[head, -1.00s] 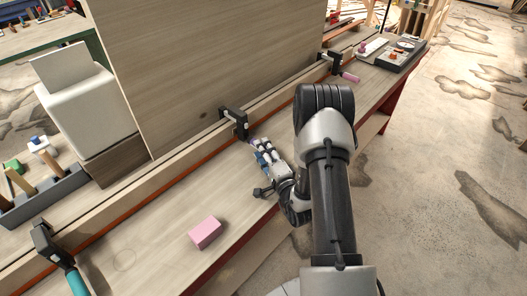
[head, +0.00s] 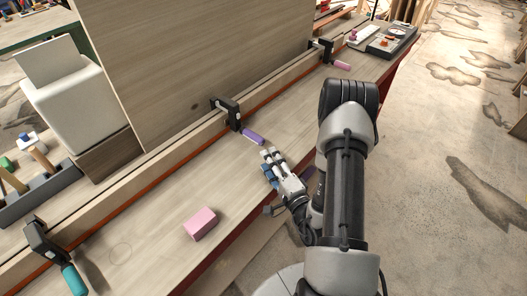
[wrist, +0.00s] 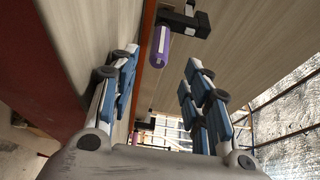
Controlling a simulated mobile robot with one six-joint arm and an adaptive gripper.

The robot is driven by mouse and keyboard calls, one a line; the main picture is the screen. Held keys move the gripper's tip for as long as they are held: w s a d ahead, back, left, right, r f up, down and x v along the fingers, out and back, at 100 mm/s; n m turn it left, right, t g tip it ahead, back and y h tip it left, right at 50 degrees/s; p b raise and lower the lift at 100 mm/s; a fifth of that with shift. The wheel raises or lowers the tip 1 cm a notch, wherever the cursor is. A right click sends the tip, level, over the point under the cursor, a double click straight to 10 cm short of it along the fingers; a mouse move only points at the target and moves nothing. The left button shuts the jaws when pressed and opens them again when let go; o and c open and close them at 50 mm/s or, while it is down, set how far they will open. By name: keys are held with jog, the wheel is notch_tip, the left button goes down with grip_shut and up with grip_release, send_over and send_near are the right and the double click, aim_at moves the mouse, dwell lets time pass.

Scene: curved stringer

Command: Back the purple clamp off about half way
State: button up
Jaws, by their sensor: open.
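The purple clamp is a black clamp (head: 229,112) with a purple handle (head: 253,137), fixed on the long wooden strip at the middle of the bench. In the wrist view the purple handle (wrist: 161,46) shows ahead of the fingers, with its black clamp body (wrist: 185,20) beside it. My gripper (head: 270,157) is open and empty, a little in front of the handle and apart from it. In the wrist view my gripper's fingers (wrist: 158,75) stand wide apart, with nothing between them.
A clamp with a teal handle (head: 73,279) is at the near left, and one with a pink handle (head: 342,66) at the far end. A pink block (head: 201,223) lies on the bench (head: 150,233). A tall wooden panel (head: 205,50) stands behind the strip.

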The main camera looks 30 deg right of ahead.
jog(key=shift+s, duration=0.85)
jog(key=shift+s+d, duration=0.3)
jog(key=shift+s, duration=0.65)
jog(key=shift+w, duration=0.1)
